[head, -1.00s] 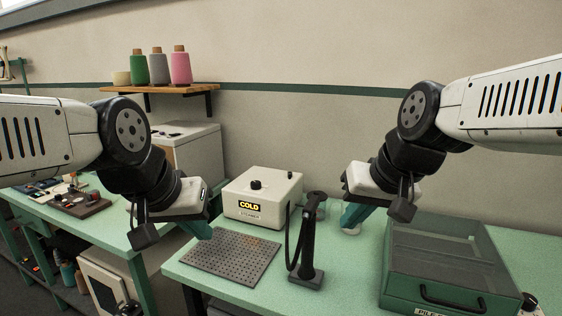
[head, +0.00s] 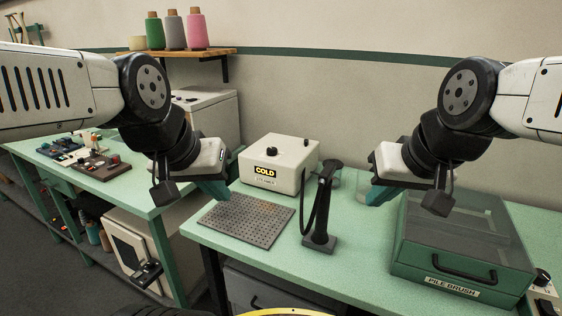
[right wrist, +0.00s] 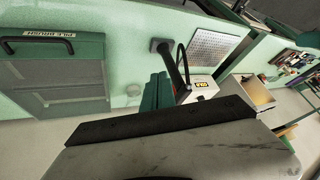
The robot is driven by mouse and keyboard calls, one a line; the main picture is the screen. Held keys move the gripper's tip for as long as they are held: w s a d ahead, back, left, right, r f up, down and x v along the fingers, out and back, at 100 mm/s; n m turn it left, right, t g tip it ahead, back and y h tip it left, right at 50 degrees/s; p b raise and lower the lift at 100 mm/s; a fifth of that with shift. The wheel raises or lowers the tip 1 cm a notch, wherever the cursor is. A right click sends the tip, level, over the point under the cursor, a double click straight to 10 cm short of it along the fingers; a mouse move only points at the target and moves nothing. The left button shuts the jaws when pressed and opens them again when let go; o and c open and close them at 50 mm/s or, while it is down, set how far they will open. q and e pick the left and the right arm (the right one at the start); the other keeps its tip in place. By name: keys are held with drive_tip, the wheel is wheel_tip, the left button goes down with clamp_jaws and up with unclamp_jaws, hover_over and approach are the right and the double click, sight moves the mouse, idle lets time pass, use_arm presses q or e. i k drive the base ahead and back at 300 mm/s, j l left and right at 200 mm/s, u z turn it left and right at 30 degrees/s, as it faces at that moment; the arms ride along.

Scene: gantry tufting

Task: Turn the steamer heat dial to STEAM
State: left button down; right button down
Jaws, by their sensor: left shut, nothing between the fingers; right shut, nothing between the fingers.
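The steamer also shows in the right wrist view (right wrist: 203,88). My left gripper (head: 222,196) is shut and empty, left of the steamer and above the perforated plate's left end. My right gripper (head: 368,198) is shut and empty, right of the steamer. Neither touches the dial.
A black steam wand (head: 323,205) stands upright in front of the steamer's right side, with a hose looping beside it. A perforated grey plate (head: 245,219) lies in front. A green PILE BRUSH case (head: 462,240) with a clear lid fills the right.

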sight(272, 151)
drive_tip(key=i+j+u, duration=0.25)
drive_tip(key=j, duration=0.25)
drive_tip(key=i+j+u, duration=0.25)
drive_tip(key=j, duration=0.25)
drive_tip(key=i, duration=0.15)
